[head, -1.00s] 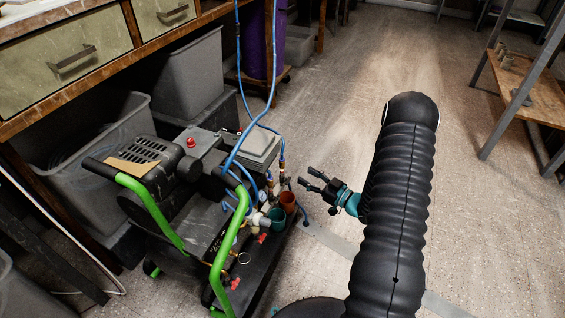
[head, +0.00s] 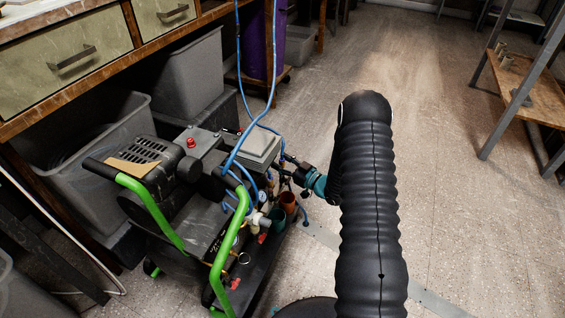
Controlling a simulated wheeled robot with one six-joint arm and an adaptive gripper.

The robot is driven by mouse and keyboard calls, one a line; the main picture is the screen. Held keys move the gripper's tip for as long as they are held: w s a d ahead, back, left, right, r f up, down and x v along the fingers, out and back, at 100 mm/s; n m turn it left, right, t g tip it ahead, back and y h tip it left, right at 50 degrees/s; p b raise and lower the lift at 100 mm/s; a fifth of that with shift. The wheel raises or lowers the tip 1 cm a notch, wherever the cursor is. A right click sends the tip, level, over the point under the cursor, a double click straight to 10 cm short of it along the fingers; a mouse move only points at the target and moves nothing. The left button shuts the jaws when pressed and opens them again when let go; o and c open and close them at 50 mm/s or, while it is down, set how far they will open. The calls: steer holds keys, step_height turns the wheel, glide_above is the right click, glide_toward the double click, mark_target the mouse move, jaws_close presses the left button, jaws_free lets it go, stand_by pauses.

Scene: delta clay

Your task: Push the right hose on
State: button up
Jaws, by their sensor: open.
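Two blue hoses hang from above and cross over the compressor cart. The right hose (head: 282,143) runs down to the cart's right side, where its lower end is partly hidden by my gripper. The other hose (head: 232,153) bends left and down toward the cart's middle. My gripper (head: 286,167), dark with a teal wrist, is open at the right hose's lower end, above the orange cup. I cannot tell whether its fingers are around the hose or only beside it, or whether they touch it.
Grey bins (head: 190,72) stand under the bench at left. Open floor (head: 455,190) lies right of my arm. A shelf (head: 535,95) stands at far right.

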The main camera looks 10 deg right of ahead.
jaws_close()
steer(key=shift+f+b, duration=1.45)
steer(key=shift+f, duration=0.1)
steer(key=shift+s, duration=0.1)
steer(key=shift+c, duration=0.7)
jaws_free()
steer(key=shift+o, duration=0.7)
